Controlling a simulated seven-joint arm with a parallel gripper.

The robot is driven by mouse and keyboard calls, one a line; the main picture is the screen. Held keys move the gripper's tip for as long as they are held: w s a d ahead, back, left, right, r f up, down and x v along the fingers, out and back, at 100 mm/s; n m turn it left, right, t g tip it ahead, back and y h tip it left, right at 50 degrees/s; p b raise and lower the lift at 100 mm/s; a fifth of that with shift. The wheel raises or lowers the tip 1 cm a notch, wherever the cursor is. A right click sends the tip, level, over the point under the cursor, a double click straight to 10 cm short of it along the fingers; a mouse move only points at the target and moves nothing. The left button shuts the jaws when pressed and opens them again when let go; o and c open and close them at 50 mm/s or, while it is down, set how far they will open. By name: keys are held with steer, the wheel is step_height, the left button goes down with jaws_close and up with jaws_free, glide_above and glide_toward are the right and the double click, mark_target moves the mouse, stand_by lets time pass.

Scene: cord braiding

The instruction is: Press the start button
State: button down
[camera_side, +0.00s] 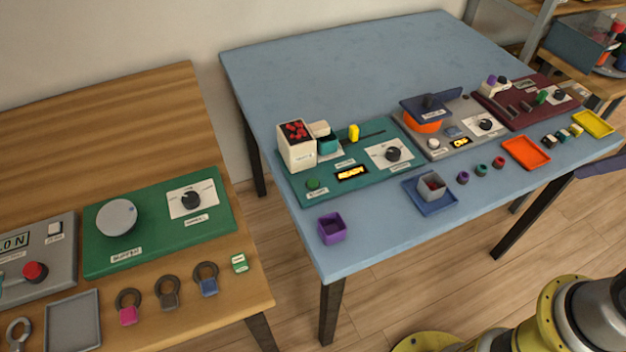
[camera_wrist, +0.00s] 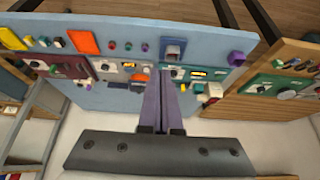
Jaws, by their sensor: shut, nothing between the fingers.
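A teal panel (camera_side: 355,185) on the blue table carries a small green button (camera_side: 313,184) at its front left, beside a lit display (camera_side: 352,173) that appears to read "READY". The labels are too small to read, so I cannot tell for certain which button is the start button. A grey panel to its right has a white button (camera_side: 433,143) beside an orange display (camera_side: 461,142). My gripper (camera_wrist: 163,73) is shut and empty in the wrist view, above the table, its fingertips covering part of the panel row. The side view does not clearly show the gripper.
A white box of red pieces (camera_side: 296,146) stands on the teal panel. A purple cup (camera_side: 332,229) and a grey cup on a blue tray (camera_side: 430,206) are in front. The wooden table at left holds a green panel (camera_side: 160,222) and a red button (camera_side: 35,271). The table's back is clear.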

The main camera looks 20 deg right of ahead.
steer(key=w+a+r+m+t+y, duration=0.2)
steer(key=w+a+r+m+t, duration=0.1)
steer(key=w+r+m, duration=0.3)
steer(key=w+a+r+m+t+y, duration=0.1)
steer(key=w+a+r+m+t, duration=0.2)
steer(key=w+r+m, duration=0.35)
steer(key=w+a+f+m+t, duration=0.1)
steer(key=w+a+m, duration=0.25)
steer(key=w, duration=0.35)
steer(key=w+a+f+m, duration=0.15)
steer(key=w+m, duration=0.25)
steer(key=w, duration=0.4)
steer(key=w+a+f+m+g+h, duration=0.1)
steer(key=w+a+f+m, duration=0.55)
steer(key=f, duration=0.25)
steer(key=s+a+f+n+g, duration=0.1)
steer(key=a+f, duration=0.4)
steer(key=f, duration=0.2)
steer(key=s+a+f+n+g, duration=0.1)
steer(key=a+f, duration=0.4)
steer(key=f, duration=0.2)
steer(key=shift+a+f+g, duration=0.25)
steer(key=shift+f+g, duration=0.05)
steer(key=shift+f, duration=0.1)
